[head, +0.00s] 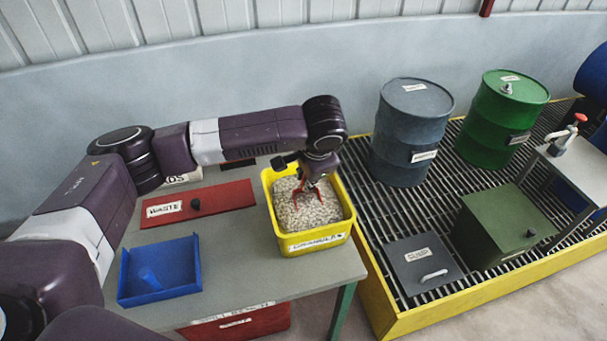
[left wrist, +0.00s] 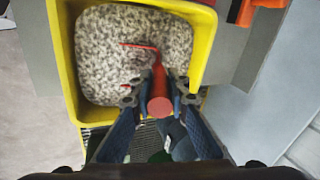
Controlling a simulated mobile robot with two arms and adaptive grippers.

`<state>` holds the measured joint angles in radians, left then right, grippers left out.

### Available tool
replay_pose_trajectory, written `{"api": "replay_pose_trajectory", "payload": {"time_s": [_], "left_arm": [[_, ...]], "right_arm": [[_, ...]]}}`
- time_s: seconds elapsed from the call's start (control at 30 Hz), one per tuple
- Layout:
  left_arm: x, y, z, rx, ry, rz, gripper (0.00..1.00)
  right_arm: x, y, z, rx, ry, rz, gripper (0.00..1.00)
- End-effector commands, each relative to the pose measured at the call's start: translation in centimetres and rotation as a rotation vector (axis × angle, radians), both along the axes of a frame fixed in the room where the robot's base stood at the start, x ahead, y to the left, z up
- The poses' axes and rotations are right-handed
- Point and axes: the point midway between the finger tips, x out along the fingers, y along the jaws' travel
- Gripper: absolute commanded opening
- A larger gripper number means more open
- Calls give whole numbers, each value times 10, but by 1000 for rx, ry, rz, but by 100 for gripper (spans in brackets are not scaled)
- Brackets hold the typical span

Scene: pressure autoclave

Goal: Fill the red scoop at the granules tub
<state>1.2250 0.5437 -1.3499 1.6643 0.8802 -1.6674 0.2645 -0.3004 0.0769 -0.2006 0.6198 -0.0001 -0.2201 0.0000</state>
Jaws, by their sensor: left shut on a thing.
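The yellow granules tub (head: 317,241) stands on the bench at its right end, full of pale granules (head: 304,212). It also shows in the left wrist view (left wrist: 66,62). My left gripper (head: 312,178) points down over the tub and is shut on the red scoop's handle. The red scoop (left wrist: 159,92) reaches from the fingers towards the granules in the left wrist view. Only thin red edges of its bowl show there, so the bowl seems mostly sunk in the granules. How much is in it cannot be told. My right gripper is not in view.
Right are a yellow-edged grating (head: 385,310), a grey drum (head: 405,130) and a green drum (head: 500,125).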

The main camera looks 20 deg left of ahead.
Motion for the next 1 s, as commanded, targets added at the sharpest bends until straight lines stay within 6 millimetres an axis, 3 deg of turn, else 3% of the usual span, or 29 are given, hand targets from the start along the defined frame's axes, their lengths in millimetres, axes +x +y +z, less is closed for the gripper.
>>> {"api": "replay_pose_trajectory", "payload": {"time_s": [0.3,1.0], "left_arm": [[-19,-13,-1,0,0,-2,0],[0,-1,10,-115,172,3,0]], "right_arm": [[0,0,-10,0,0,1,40],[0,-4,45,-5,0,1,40]]}}
